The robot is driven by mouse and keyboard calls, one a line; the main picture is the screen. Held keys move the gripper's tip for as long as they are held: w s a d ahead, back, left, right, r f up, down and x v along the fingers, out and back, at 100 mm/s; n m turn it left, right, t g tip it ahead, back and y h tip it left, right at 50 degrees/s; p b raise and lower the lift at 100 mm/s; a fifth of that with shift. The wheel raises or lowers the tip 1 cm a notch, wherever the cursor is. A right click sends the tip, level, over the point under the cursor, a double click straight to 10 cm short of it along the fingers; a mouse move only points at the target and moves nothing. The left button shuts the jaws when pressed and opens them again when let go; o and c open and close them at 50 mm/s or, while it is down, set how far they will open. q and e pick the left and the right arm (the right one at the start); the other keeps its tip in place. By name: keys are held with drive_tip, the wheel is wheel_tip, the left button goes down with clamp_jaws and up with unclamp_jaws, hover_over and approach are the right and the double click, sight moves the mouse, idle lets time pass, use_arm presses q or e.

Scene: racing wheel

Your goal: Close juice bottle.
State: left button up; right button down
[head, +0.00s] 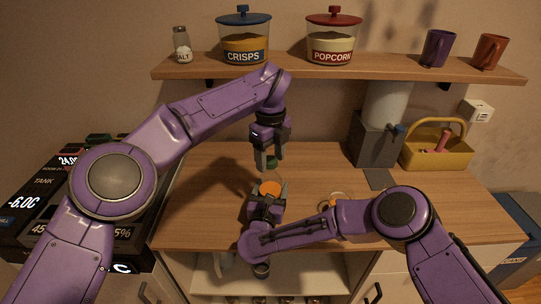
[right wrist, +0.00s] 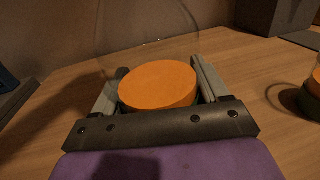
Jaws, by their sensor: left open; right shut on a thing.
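The juice bottle is clear, with orange juice (head: 270,188) in its lower part; in the right wrist view the juice (right wrist: 158,85) sits between the fingers. My right gripper (head: 267,193) is shut on the bottle, which stands roughly upright over the counter; it also shows in the right wrist view (right wrist: 158,92). My left gripper (head: 270,164) is open, pointing down above the bottle. A green cap (head: 271,161) shows between its fingertips, near the bottle's top. I cannot tell whether the cap touches the bottle mouth. The bottle top is outside the right wrist view.
A clear vessel with orange contents (head: 334,202) stands right of the bottle on the wooden counter (head: 210,195). A grey dispenser (head: 375,140) and a yellow basket (head: 437,155) stand at back right. A shelf (head: 380,68) with jars and mugs hangs above.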

use_arm(q)
drive_tip(key=c, duration=1.1)
drive_tip(key=m, duration=1.1)
drive_tip(key=o, duration=1.3)
drive_tip(key=shift+c, duration=0.2)
wheel_tip(320, 180, up, 8)
drive_tip(key=shift+f, duration=0.25)
